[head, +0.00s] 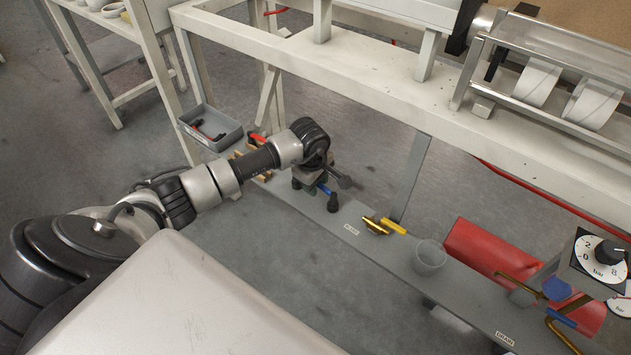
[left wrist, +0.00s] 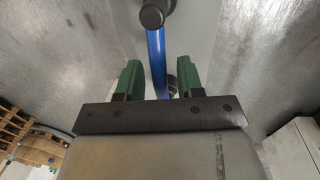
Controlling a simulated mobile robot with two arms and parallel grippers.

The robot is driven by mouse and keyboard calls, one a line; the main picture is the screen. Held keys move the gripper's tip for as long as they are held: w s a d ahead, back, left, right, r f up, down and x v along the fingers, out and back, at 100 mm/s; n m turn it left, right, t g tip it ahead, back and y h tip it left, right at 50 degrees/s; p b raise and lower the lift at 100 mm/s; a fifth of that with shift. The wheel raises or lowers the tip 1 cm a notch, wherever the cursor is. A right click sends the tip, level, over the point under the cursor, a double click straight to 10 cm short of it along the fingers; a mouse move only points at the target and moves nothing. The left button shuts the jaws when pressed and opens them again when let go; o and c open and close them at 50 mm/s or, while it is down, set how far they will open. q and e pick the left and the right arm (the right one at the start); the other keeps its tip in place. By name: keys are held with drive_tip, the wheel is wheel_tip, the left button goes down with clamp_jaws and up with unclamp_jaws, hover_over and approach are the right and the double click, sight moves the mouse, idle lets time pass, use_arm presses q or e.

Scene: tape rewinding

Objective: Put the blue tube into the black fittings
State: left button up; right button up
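The blue tube (head: 323,188) lies at the grey rail, largely hidden by my left gripper (head: 308,184) in the head view. In the left wrist view the blue tube (left wrist: 157,65) runs between the two green fingers of my left gripper (left wrist: 160,75), with a gap on each side. The gripper is open around it. One black fitting (head: 333,203) shows at the tube's visible end; it also shows in the left wrist view (left wrist: 152,16). I cannot tell whether the tube is inside it. Another black part (head: 345,183) is beside the gripper. My right gripper is not in view.
A grey tray (head: 212,129) holds red and black items. A pressure gauge (head: 600,258) stands at right. The white frame (head: 330,85) rises behind.

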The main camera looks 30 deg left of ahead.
use_arm(q)
drive_tip(key=shift+o, duration=0.3)
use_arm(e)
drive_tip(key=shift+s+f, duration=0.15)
use_arm(q)
drive_tip(key=shift+r, duration=0.1)
drive_tip(key=shift+r, duration=0.35)
wheel_tip(320, 180, up, 10)
drive_tip(key=s+p, duration=0.1)
drive_tip(key=shift+s, duration=0.25)
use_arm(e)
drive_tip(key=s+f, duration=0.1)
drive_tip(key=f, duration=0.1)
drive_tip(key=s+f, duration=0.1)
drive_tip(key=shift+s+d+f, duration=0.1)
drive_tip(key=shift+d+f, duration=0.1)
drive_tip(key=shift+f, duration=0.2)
use_arm(q)
drive_tip(key=shift+a+f, duration=0.1)
